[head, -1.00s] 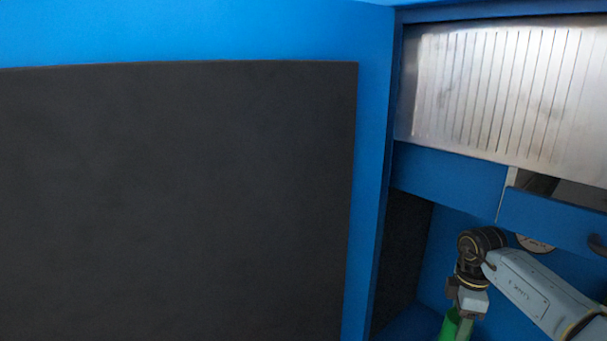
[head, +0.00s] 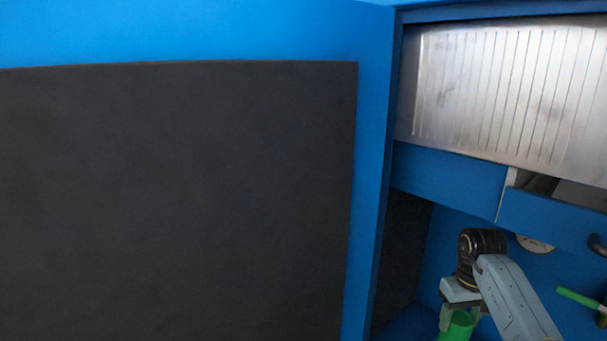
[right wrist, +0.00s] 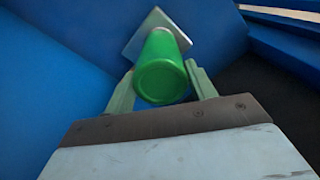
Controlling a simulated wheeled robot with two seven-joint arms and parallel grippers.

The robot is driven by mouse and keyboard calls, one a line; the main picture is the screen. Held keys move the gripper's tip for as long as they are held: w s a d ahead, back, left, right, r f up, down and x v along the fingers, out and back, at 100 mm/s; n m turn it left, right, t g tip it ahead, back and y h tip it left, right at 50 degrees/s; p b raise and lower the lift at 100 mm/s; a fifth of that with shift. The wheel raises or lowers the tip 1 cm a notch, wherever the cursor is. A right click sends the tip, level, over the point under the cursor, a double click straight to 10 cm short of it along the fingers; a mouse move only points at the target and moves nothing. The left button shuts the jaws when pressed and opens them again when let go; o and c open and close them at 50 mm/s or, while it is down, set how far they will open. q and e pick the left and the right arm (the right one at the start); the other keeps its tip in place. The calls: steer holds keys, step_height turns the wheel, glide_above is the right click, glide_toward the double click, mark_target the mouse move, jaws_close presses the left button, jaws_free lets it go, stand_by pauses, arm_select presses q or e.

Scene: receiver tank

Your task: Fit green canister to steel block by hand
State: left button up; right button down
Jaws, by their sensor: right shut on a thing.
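The green canister (right wrist: 161,72) is between the two fingers of my right gripper (right wrist: 161,85) in the right wrist view, its round end towards the camera. In the head view the green canister (head: 458,325) shows at the bottom edge, under my right gripper (head: 461,322), which is shut on it. A light grey, square-cornered metal piece (right wrist: 150,22), perhaps the steel block, shows behind the far end of the canister. I cannot tell whether the two touch. My left gripper is not in view.
Blue walls (head: 375,200) enclose the right arm's space. A large dark panel (head: 180,200) fills the left. A ribbed metal plate (head: 510,90) is at upper right. A green-handled item (head: 580,297) and a dark hook-like handle (head: 598,244) are at right.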

steer(key=shift+c, duration=2.1)
jaws_free()
